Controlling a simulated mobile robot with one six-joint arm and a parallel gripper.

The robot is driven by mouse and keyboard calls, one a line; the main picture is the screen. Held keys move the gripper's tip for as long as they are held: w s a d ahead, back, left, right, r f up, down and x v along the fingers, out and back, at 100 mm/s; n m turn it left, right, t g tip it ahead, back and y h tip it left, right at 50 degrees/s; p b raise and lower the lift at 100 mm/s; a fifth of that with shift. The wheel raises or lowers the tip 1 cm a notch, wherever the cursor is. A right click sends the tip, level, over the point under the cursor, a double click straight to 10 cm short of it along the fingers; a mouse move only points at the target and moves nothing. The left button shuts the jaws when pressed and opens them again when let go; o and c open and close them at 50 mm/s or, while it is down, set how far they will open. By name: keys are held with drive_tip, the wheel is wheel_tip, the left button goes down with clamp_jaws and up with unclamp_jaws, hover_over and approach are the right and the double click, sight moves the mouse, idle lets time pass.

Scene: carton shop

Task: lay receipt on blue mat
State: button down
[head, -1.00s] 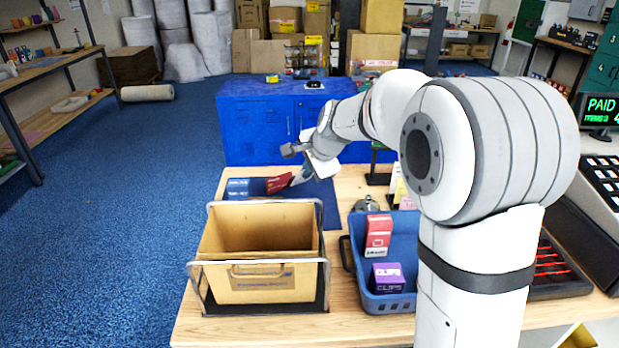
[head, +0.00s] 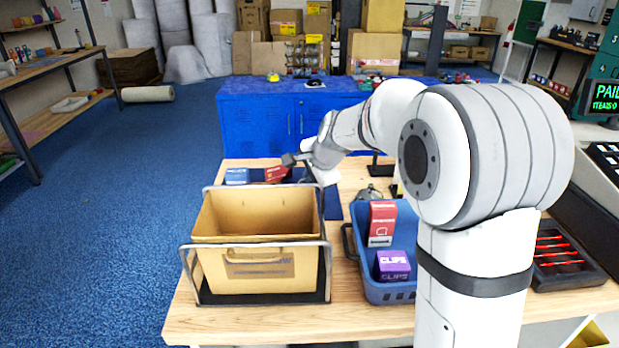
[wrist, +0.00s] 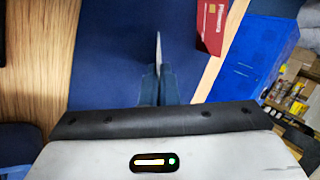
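The blue mat (head: 332,204) lies on the wooden counter beyond the carton, which hides part of it. In the wrist view the mat (wrist: 110,60) spreads below my gripper (wrist: 160,75). The fingers look closed on a thin white sheet seen almost edge-on, the receipt (wrist: 158,48), which sticks out past their tips. I cannot tell whether its edge touches the mat. In the head view my gripper (head: 318,176) is low over the mat behind the carton, and the receipt cannot be made out there.
A red box (head: 276,174) and a blue box (head: 237,176) stand at the mat's far left; the red one (wrist: 212,25) is near my fingers. An open carton (head: 258,270) in a metal frame and a blue basket (head: 383,292) with boxes stand nearer. A blue cabinet (head: 265,120) stands behind.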

drive_tip(key=c, duration=1.6)
unclamp_jaws()
drive_tip(key=v, duration=0.8)
drive_tip(key=shift+f, duration=0.1)
